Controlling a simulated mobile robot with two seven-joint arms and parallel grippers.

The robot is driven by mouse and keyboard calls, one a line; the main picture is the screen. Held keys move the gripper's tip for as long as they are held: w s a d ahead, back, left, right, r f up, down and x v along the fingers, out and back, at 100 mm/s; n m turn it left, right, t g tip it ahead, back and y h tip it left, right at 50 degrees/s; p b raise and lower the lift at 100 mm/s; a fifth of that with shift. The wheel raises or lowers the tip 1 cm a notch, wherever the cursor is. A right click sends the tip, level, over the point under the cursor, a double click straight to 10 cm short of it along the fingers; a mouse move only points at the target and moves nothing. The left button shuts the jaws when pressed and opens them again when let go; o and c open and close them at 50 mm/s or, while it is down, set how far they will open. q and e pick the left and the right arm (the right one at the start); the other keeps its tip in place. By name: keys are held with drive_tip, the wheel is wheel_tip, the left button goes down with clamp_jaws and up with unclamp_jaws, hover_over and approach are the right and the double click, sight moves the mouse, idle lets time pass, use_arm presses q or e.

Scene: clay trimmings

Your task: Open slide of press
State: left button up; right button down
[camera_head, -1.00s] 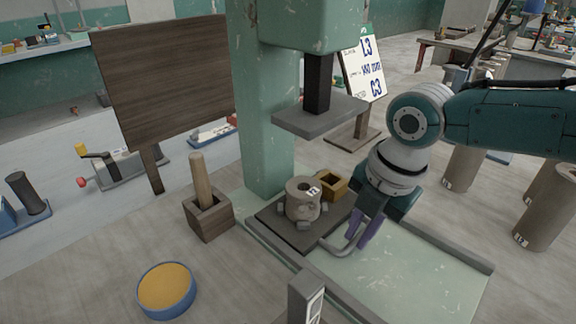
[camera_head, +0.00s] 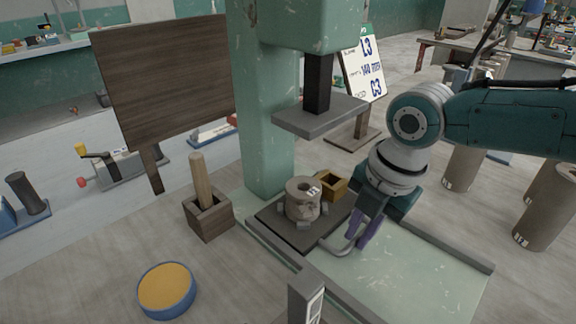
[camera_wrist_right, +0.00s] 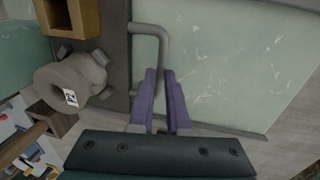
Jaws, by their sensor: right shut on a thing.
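The green press (camera_head: 268,120) stands in the middle of the head view, with its grey ram plate (camera_head: 318,117) above the slide. The dark slide plate (camera_head: 283,228) lies on the press bed and carries a grey clay cylinder (camera_head: 303,204) with a hole in its top. A grey bar handle (camera_wrist_right: 153,31) sticks out from the slide's edge. My right gripper (camera_head: 363,232) is shut on the handle, its purple fingers (camera_wrist_right: 162,98) either side of the bar in the wrist view. My left gripper is not in view.
A small wooden box (camera_head: 333,186) stands behind the cylinder. A wooden block with a peg (camera_head: 208,217) and a blue round tub (camera_head: 166,291) stand left. The pale green bed (camera_head: 420,275) right of the slide is bare, bounded by grey rails (camera_head: 440,247).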

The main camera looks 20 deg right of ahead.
idle(0.3)
drive_tip(key=shift+s+d+r+p, duration=0.1)
drive_tip(key=shift+s+r+p, duration=0.1)
drive_tip(key=shift+p, duration=0.1)
drive_tip(key=s+p, duration=0.1)
drive_tip(key=s+d+p, duration=0.1)
drive_tip(key=s+p, duration=0.1)
drive_tip(key=s+d+p, duration=0.1)
drive_tip(key=s, duration=0.1)
drive_tip(key=shift+s+d+r, duration=0.1)
drive_tip(key=shift+s+r, duration=0.1)
drive_tip(key=shift+s, duration=0.05)
drive_tip(key=s+d+p, duration=0.1)
drive_tip(key=s, duration=0.2)
drive_tip(key=s+d+p, duration=0.1)
drive_tip(key=s, duration=0.2)
drive_tip(key=s+d+p, duration=0.1)
drive_tip(key=s+p, duration=0.1)
drive_tip(key=shift+s+d+f, duration=0.25)
drive_tip(key=shift+s+d, duration=0.1)
drive_tip(key=shift+s, duration=0.05)
drive_tip(key=shift+s+d+f, duration=0.1)
drive_tip(key=shift+s+d, duration=0.2)
drive_tip(key=shift+s, duration=0.45)
drive_tip(key=c, duration=0.9)
unclamp_jaws()
